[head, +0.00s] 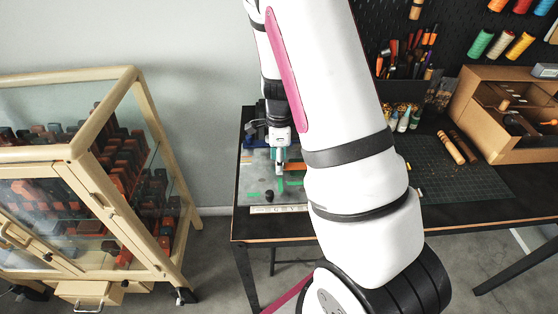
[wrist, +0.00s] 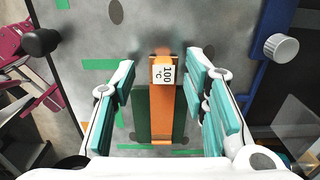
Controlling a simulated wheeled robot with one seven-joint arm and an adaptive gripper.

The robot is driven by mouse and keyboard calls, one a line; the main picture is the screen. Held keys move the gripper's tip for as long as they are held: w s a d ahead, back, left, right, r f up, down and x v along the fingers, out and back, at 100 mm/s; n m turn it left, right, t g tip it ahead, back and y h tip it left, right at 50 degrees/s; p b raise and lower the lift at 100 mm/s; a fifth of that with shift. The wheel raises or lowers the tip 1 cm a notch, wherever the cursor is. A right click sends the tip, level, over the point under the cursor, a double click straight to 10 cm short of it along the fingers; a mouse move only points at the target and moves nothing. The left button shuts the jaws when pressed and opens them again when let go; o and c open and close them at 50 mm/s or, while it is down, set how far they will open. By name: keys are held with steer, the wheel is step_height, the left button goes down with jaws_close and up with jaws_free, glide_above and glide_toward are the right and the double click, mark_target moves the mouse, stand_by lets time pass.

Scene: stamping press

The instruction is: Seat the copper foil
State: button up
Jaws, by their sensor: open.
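In the wrist view the copper foil (wrist: 161,112) is an orange-brown strip lying lengthwise, with a white label reading "100 °C" near its far end. A dark green patch shows beside its left edge. My gripper (wrist: 158,84) is open, with teal-padded fingers on either side of the strip and a gap on both sides. I cannot tell how high the fingers are above it. In the head view my gripper (head: 280,166) points down over the grey plate (head: 257,179) at the table's left end. A bit of orange shows beside it there; my arm hides much of the plate.
The grey plate carries green marks, a black knob (wrist: 41,42) at the left and a silver knob (wrist: 281,49) near a blue bar (wrist: 262,60) at the right. In the head view a cutting mat (head: 455,180) and cardboard box (head: 512,125) are at the right. A glass cabinet (head: 85,170) stands left.

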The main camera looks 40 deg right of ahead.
step_height(320, 180, up, 11)
steer(key=shift+r, duration=0.15)
stand_by(0.6)
steer(key=s+a+r+n+t+y, duration=0.1)
steer(key=s+a+r+n, duration=0.2)
steer(key=a+r+n, duration=0.25)
steer(key=s+a+r+n+t, duration=0.2)
steer(key=s+a+r+n, duration=0.1)
steer(key=a+r+n, duration=0.3)
steer(key=s+a+r+n+t, duration=0.1)
steer(key=s+a+r+n, duration=0.1)
steer(key=s+n, duration=0.3)
steer(key=s+a+r+n+t+h+b, duration=0.1)
steer(key=s+r+n, duration=0.3)
steer(key=n, duration=0.4)
steer(key=shift+s+a+t, duration=0.3)
steer(key=shift+s+a, duration=0.15)
steer(key=shift+a, duration=0.35)
